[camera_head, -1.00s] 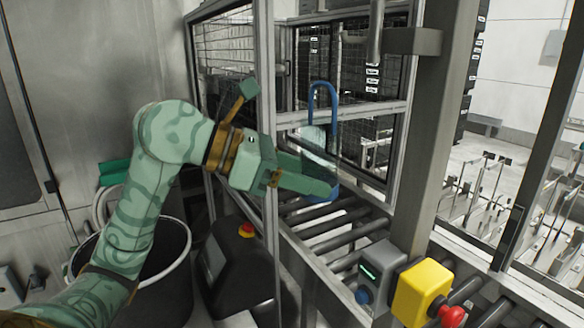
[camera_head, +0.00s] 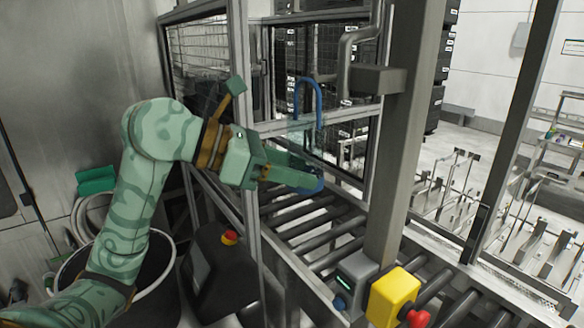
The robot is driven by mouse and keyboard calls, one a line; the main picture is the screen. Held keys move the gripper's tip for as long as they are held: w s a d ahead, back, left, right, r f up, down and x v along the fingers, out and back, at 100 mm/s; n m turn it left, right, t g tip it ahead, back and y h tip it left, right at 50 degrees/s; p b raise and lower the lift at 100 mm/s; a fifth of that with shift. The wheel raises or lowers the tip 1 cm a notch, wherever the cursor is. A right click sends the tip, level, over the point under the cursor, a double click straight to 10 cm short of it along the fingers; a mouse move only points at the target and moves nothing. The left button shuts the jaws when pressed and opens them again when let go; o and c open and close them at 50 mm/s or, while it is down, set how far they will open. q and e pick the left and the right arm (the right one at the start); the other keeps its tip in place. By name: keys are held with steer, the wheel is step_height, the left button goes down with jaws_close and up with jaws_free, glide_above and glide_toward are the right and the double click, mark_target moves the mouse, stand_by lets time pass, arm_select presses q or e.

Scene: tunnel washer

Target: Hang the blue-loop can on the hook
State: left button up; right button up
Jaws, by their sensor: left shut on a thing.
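The blue-loop can has a tall blue loop (camera_head: 307,84) on top, a pale see-through body (camera_head: 303,136) and a blue lower edge. It hangs upright above the rollers. My left gripper (camera_head: 304,172) is shut on its lower part, and the fingers hide some of the body. The hook (camera_head: 348,52) is a grey bent rod, held by a bracket (camera_head: 377,79) on the grey post. In the picture the loop is just left of the hook, with a gap between them; their difference in depth is hard to tell. My right gripper is out of view.
A roller conveyor (camera_head: 315,225) runs below the can. A metal frame with mesh panels (camera_head: 200,50) stands close beside my left arm. The grey post (camera_head: 397,150), a yellow box with a red button (camera_head: 393,296) and a black bin (camera_head: 72,268) are nearby.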

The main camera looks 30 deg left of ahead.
mark_target(306, 149)
arm_select(q)
steer(key=shift+r+p, duration=1.2)
steer(key=shift+r, duration=0.2)
steer(key=shift+w+d+f+p, duration=0.1)
steer(key=shift+w+d+p, duration=0.15)
steer(key=shift+w, duration=0.3)
steer(key=shift+w+d+f+p, duration=0.1)
steer(key=shift+w+d+p, duration=0.15)
steer(key=shift+w, duration=0.3)
steer(key=shift+w+f, duration=0.15)
steer(key=shift+w, duration=0.1)
steer(key=shift+w+d+f+b, duration=0.2)
steer(key=shift+w+f+b, duration=0.2)
steer(key=shift+f+b, duration=0.25)
steer(key=shift+r, duration=0.1)
steer(key=o, duration=1.1)
